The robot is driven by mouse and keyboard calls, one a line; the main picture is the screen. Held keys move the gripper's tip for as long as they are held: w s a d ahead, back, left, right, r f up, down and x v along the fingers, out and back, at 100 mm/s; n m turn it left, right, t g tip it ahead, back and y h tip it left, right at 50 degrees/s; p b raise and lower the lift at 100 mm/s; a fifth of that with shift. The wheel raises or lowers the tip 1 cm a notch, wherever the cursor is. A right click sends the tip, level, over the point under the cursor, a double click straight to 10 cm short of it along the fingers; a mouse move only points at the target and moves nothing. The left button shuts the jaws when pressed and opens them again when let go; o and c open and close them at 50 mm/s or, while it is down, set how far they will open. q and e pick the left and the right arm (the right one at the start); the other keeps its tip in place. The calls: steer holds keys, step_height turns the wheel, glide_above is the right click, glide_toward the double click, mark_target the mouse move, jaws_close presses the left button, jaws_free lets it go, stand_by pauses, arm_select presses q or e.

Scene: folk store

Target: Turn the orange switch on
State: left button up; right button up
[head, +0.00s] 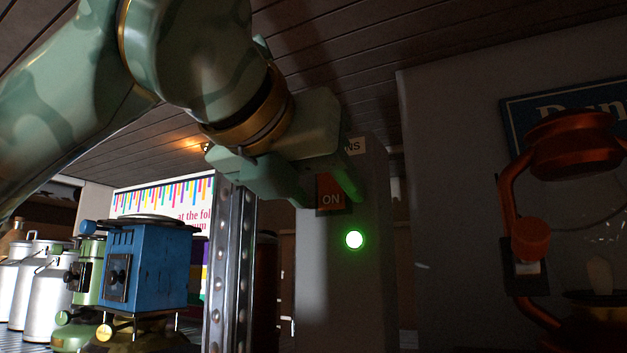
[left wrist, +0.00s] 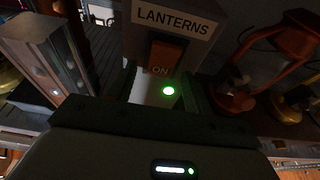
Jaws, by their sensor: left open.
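The orange switch (head: 332,203) sits on the front of a grey post (head: 335,285) and bears the word ON. In the left wrist view the switch (left wrist: 167,56) is under a LANTERNS label (left wrist: 175,18), with ON at its lower end. A green light (head: 354,239) glows just below it; it also shows lit in the left wrist view (left wrist: 168,91). My left gripper (head: 328,196) is open, its two fingers apart on either side of the switch in the head view. Whether a finger touches it, I cannot tell. My right gripper is out of view.
A riveted metal upright (head: 232,275) is left of the post. A red lantern (head: 526,240) hangs or stands at right. The space directly before the post's lower part looks clear.

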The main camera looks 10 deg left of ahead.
arm_select(q)
steer(key=b+v, duration=0.4)
steer(key=v, duration=1.2)
steer(key=shift+s, duration=0.15)
